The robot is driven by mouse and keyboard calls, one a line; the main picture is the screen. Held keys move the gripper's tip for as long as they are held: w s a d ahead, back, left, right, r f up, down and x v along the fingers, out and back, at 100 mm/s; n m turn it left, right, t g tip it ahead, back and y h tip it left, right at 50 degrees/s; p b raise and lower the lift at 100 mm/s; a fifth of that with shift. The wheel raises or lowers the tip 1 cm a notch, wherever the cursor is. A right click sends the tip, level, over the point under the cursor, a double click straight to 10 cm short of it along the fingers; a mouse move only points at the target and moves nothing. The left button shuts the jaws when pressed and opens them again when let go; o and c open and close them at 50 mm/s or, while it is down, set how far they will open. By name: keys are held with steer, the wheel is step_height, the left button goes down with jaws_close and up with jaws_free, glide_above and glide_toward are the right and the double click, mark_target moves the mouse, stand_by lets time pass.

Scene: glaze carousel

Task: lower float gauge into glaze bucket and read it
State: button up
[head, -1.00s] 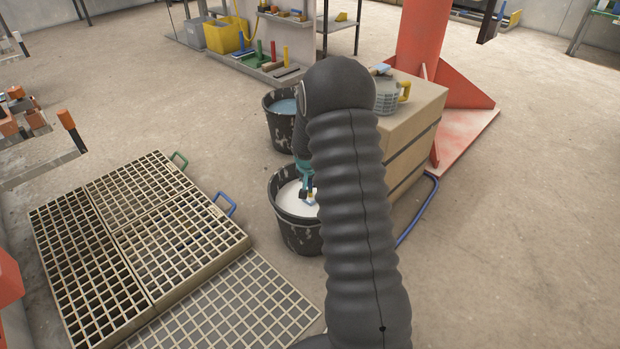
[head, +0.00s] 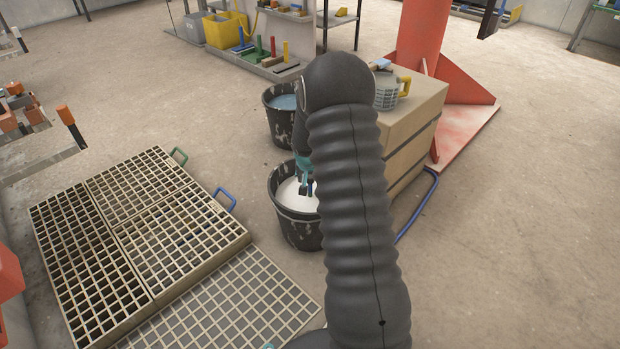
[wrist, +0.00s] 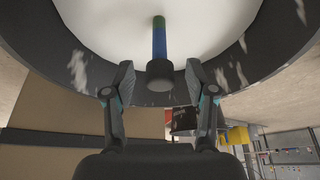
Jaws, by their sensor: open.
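The black glaze bucket (head: 297,230) holds white glaze (head: 290,203) and stands left of my arm in the head view. In the wrist view its splattered dark rim (wrist: 265,62) curves across the top, around the white glaze (wrist: 95,20). The float gauge (wrist: 159,42) has a stem banded in blue and green, with a dark round end towards my gripper. My gripper (wrist: 158,78) is open, its fingers on both sides of that dark end with gaps showing. In the head view my gripper (head: 305,190) is over the bucket, partly behind my arm; I cannot make out the gauge there.
A second black bucket (head: 279,128) with bluish liquid stands behind. A tan block (head: 418,120) carries a grey jug with a yellow handle (head: 388,90).

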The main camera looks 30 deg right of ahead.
steer(key=v, duration=1.1)
steer(key=shift+s+a+r, duration=0.2)
steer(key=shift+r, duration=0.15)
